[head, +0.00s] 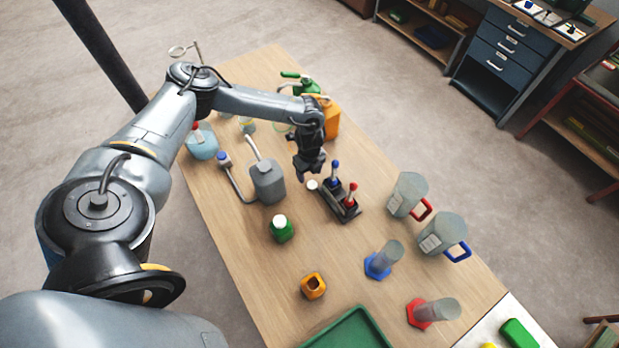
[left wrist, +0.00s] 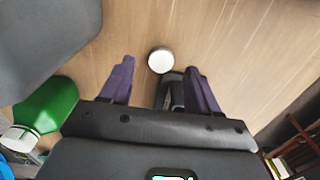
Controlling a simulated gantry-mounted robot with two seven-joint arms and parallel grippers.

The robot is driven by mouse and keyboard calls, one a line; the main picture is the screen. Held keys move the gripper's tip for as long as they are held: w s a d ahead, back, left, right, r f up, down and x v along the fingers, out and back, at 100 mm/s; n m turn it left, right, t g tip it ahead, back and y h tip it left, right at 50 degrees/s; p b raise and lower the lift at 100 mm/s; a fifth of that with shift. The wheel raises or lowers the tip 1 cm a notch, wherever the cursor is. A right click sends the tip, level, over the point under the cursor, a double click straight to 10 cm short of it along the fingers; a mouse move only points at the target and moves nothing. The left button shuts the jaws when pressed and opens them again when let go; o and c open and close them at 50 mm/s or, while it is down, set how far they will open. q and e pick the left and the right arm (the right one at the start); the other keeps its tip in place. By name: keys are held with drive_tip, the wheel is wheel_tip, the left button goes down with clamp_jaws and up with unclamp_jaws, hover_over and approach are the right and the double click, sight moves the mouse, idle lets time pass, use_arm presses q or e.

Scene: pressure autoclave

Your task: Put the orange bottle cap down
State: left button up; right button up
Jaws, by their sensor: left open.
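A small white round cap (head: 312,185) is near the middle of the wooden table, beside a dark stand. In the left wrist view the cap (left wrist: 160,60) shows between and just beyond the fingertips, apart from both. My left gripper (head: 309,173) points down just above it, open and empty; its two purple fingers (left wrist: 160,76) stand apart in the wrist view. A small orange bottle (head: 313,286) with an open, uncapped mouth stands nearer the front of the table. My right gripper is not in view.
The dark stand (head: 339,206) holds blue and red-topped pieces right beside the cap. A grey canister (head: 267,184) and a green white-capped bottle (head: 281,229) stand to the left. Two jugs (head: 407,194) (head: 442,234) and two cylinders (head: 384,259) (head: 434,312) stand to the right.

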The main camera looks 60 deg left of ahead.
sight(309, 183)
use_arm(q)
wheel_tip(309, 183, up, 7)
drive_tip(key=shift+f, duration=0.15)
drive_tip(key=shift+d, duration=0.2)
idle(0.4)
